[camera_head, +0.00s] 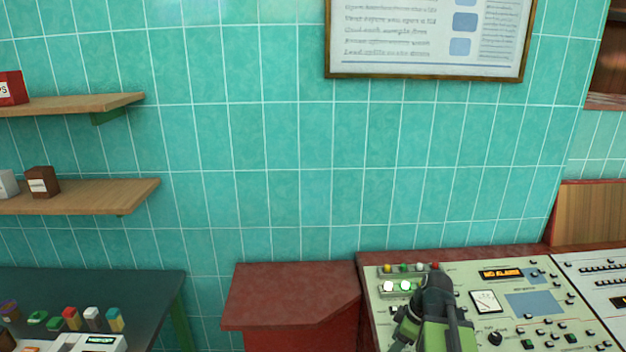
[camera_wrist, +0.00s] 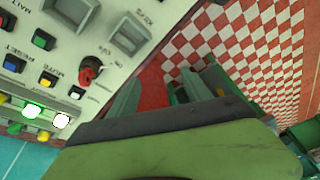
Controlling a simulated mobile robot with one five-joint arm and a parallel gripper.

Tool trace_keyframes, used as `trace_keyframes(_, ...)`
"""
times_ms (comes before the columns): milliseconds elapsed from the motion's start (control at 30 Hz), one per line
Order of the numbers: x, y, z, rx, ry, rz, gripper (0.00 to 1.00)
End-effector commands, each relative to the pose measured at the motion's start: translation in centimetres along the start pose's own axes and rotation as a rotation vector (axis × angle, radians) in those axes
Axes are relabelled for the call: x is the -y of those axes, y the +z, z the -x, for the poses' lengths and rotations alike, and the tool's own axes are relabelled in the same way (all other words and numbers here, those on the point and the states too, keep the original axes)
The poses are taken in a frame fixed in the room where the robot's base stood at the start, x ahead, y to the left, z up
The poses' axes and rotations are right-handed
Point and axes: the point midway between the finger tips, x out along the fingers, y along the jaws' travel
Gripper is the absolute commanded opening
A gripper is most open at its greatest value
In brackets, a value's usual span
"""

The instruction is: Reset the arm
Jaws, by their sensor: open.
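My gripper (camera_wrist: 168,88) shows in the wrist view with its two fingers apart and nothing between them. Its green and dark body fills the lower part of that view. In the head view my green and black arm (camera_head: 436,312) rises at the bottom right, in front of the pale control panel (camera_head: 384,315). The fingertips cannot be made out there. In the wrist view the fingers are near the panel's edge, with a red knob (camera_wrist: 88,72) to their left. I cannot tell whether they touch anything.
A red-topped counter (camera_head: 290,290) stands left of the panel. Farther left is a dark table (camera_head: 130,285) with small coloured blocks, below two wooden shelves (camera_head: 90,197). A framed chart (camera_head: 428,78) hangs on the teal tiled wall. Red and white checkered floor (camera_wrist: 245,45) shows beyond the gripper.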

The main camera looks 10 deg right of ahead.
Motion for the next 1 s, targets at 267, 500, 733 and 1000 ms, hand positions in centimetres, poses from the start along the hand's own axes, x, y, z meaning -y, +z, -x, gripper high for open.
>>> trace_keyframes(267,7.8,-10.2,-5.5,0.149,-0.014,-0.138,0.58)
trace_keyframes(500,9.1,-10.2,-5.9,0.240,0.095,-0.565,0.58)
trace_keyframes(733,8.6,-9.2,-5.6,0.251,0.171,-0.904,0.58)
trace_keyframes(1000,8.6,-9.2,-5.6,0.247,0.176,-0.952,0.58)
